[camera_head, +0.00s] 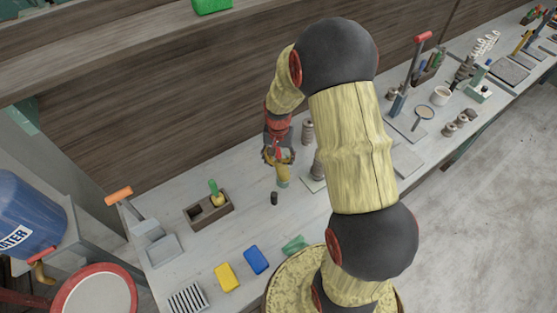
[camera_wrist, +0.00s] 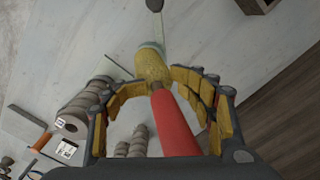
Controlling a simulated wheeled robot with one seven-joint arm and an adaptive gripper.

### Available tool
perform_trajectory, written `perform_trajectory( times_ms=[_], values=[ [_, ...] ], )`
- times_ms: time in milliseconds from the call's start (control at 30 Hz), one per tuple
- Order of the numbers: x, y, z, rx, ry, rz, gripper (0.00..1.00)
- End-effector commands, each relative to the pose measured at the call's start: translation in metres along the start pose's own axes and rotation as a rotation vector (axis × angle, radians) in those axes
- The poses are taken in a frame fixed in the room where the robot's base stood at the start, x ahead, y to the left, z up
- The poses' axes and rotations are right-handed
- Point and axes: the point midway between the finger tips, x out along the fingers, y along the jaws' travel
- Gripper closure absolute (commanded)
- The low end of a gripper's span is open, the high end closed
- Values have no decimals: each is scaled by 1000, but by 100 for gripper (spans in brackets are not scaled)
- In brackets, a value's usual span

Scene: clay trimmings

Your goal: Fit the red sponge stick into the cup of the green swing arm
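My gripper (camera_wrist: 157,82) has curled yellow-padded fingers closed around the stick just behind the head. In the head view my gripper (camera_head: 278,157) is over the bench, with the sponge head (camera_head: 283,173) pointing down below it. Whether its end touches the bench is unclear.
A wooden holder (camera_head: 194,218) with a green-handled stick (camera_head: 213,187) is to the left. A small black cylinder (camera_head: 274,198) stands near the sponge head. Grey stacked pieces (camera_wrist: 85,105) lie beside my gripper. Yellow (camera_head: 227,277) and blue (camera_head: 256,260) blocks lie nearer the front.

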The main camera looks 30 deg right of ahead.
Motion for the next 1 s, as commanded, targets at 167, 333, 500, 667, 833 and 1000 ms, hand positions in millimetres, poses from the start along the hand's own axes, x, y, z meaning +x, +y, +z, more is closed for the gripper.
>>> perform_trajectory(
  times_ms=[167, 333, 500, 667, 833, 1000],
  values=[
    [4, 3, 6, 1, -13, 6, 64],
    [3, 2, 4, 1, -10, 5, 64],
    [1, 2, 3, 1, -6, 3, 64],
    [-1, 1, 1, 1, -2, 1, 64],
    [-16, 0, -1, 0, 3, -1, 64],
    [-48, 0, -2, 0, 5, -2, 64]
  ],
)
